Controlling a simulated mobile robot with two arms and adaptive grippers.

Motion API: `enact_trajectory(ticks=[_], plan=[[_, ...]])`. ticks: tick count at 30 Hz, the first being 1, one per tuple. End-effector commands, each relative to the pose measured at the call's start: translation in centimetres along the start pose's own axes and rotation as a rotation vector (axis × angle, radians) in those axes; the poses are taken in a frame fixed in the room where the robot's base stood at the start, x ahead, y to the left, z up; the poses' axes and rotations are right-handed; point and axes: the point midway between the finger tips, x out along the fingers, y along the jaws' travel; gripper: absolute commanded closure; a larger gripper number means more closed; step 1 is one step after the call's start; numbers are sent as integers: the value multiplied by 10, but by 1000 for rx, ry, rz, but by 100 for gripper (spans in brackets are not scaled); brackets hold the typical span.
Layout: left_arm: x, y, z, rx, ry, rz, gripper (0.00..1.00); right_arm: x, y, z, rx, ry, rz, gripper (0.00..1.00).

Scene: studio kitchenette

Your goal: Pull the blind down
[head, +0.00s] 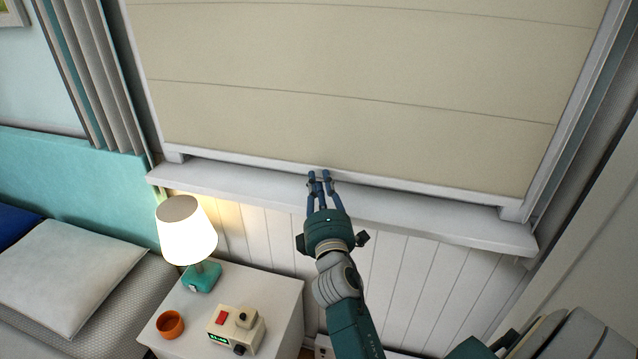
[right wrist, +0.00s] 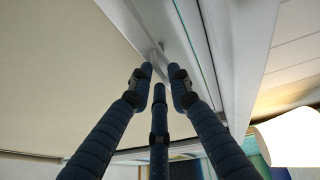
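The cream blind (head: 340,110) hangs over the window in the head view, its white bottom rail (head: 420,196) just above the white sill (head: 400,216). A narrow dark gap shows between rail and sill. My right gripper (head: 319,174) is at the middle of the rail, its dark blue fingers drawn close together. In the right wrist view the blind (right wrist: 60,70) fills the left, and the fingertips (right wrist: 160,76) close in on the pale rail edge. The exact contact is partly hidden by the fingers. My left gripper is not in view.
Below the sill stands a white nightstand (head: 280,300) with a lit lamp (head: 187,232), an orange cup (head: 170,324) and a small cream device (head: 236,328). A bed with a white pillow (head: 68,275) is at left. A grey curtain (head: 95,80) hangs beside the blind.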

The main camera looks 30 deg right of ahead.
Motion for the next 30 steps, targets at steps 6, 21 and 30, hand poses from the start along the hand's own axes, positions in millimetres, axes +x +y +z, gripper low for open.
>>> enact_trajectory(ticks=[6,21,30], plan=[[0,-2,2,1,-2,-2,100,0,0,0,0,1,1,80],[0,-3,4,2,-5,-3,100,9,72,3,0,2,10,80],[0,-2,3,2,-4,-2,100,13,99,4,0,1,3,80]])
